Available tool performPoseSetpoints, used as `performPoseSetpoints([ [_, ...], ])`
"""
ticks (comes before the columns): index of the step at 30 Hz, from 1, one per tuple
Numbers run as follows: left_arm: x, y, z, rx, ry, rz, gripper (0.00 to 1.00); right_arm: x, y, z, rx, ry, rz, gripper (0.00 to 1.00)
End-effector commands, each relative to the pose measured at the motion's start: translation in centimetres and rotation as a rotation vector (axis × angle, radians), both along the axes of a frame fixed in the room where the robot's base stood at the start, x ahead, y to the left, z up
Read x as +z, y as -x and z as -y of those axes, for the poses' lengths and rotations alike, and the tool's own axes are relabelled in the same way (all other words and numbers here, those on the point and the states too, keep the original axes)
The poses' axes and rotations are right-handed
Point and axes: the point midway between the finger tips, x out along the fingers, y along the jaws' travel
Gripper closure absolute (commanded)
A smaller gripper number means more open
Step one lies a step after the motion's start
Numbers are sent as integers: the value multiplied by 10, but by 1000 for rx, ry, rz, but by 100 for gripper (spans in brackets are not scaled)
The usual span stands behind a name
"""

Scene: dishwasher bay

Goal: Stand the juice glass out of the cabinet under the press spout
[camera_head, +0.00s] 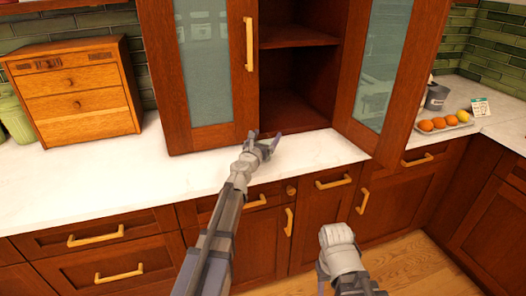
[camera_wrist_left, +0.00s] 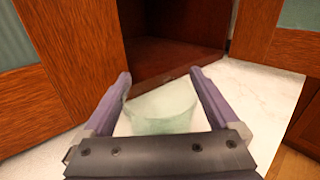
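My left gripper (camera_head: 268,144) is over the counter, just in front of the open cabinet (camera_head: 295,110). In the left wrist view its two fingers (camera_wrist_left: 160,90) are on either side of the clear, pale green juice glass (camera_wrist_left: 162,110), which fills the gap and looks clasped. The glass's lower part is hidden behind the gripper body, and I cannot tell if it touches the counter. In the head view the glass is too small to make out clearly. My right arm shows low in the head view, its gripper out of sight. No press spout is in view.
Open glass-paned cabinet doors flank the cabinet, left (camera_head: 207,70) and right (camera_head: 385,75). A wooden drawer box (camera_head: 80,105) stands on the white counter (camera_head: 110,185) at left. A tray of oranges (camera_head: 440,126) is at right. The counter between is mostly clear.

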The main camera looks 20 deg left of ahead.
Motion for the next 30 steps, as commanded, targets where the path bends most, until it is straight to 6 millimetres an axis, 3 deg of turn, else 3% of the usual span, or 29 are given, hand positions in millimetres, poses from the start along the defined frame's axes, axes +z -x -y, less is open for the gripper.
performPoseSetpoints([
  [2, 0, 0, 0, 0, 0, 0, 16, 0, 0, 0, 0, 0, 0, 50],
  [24, 0, 0, 0, 0, 0, 0, 98, 0, 0, 0, 0, 0, 0, 50],
  [30, 2, 0, 0, 0, 0, 0, 98, 2, 0, 0, 0, 0, 0, 50],
])
